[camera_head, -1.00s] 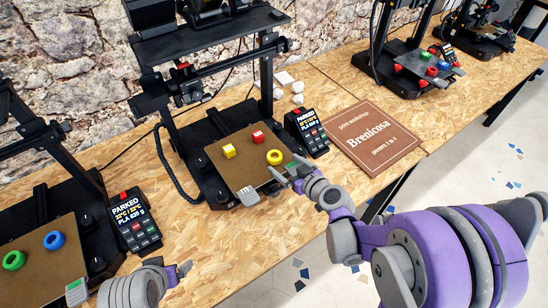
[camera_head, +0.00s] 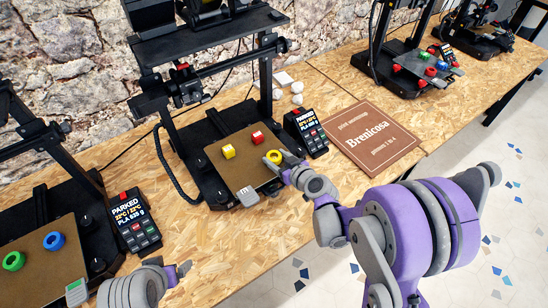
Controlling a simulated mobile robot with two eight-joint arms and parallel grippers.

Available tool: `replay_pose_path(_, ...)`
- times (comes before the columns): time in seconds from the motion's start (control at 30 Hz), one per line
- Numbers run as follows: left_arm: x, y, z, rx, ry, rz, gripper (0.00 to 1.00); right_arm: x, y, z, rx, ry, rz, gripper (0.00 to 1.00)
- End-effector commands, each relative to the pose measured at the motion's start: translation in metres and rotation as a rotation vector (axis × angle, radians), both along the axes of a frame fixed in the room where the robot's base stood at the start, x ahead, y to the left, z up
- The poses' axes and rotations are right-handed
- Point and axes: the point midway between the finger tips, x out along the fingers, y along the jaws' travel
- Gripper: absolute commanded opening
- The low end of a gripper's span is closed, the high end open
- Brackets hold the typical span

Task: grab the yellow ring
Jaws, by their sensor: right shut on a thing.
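The yellow ring (camera_head: 273,157) lies near the right edge of the brown print bed (camera_head: 243,171) on the middle printer. My right gripper (camera_head: 284,161) is at the ring, shut on it, with its fingers hiding the ring's right side. A yellow cube (camera_head: 228,151) and a red cube (camera_head: 257,137) stand on the same bed, to the left of and behind the ring.
The printer's black frame (camera_head: 168,150) and gantry rise behind the bed. A control screen (camera_head: 306,132) stands close to the right of it, and a brown sign (camera_head: 372,138) lies further right. The left printer bed holds a green ring (camera_head: 13,261) and a blue ring (camera_head: 54,240).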

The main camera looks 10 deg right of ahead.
Motion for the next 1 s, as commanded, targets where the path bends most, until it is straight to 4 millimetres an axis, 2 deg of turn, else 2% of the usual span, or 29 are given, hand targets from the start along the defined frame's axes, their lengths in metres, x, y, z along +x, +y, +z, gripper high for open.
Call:
replay_pose_path(0.03, 0.000, 0.000, 0.000, 0.000, 0.000, 0.000, 0.91, 0.000, 0.000, 0.000, 0.000, 0.000, 0.000, 0.33)
replay_pose_path(0.17, 0.000, 0.000, 0.000, 0.000, 0.000, 0.000, 0.91, 0.000, 0.000, 0.000, 0.000, 0.000, 0.000, 0.10)
replay_pose_path(0.47, 0.001, 0.000, 0.002, 0.000, -0.001, 0.000, 0.91, 0.000, 0.000, 0.007, 0.000, 0.000, 0.000, 0.09)
replay_pose_path(0.57, 0.002, 0.000, 0.007, 0.000, -0.004, 0.000, 0.91, 0.000, 0.000, 0.022, -0.001, -0.001, 0.000, 0.09)
replay_pose_path(0.8, 0.006, 0.000, 0.021, 0.000, -0.012, 0.000, 0.91, 0.000, 0.000, 0.072, 0.000, -0.001, 0.000, 0.09)
replay_pose_path(1.0, 0.008, 0.000, 0.027, 0.000, -0.016, 0.000, 0.91, 0.000, 0.000, 0.097, 0.001, -0.001, 0.000, 0.09)
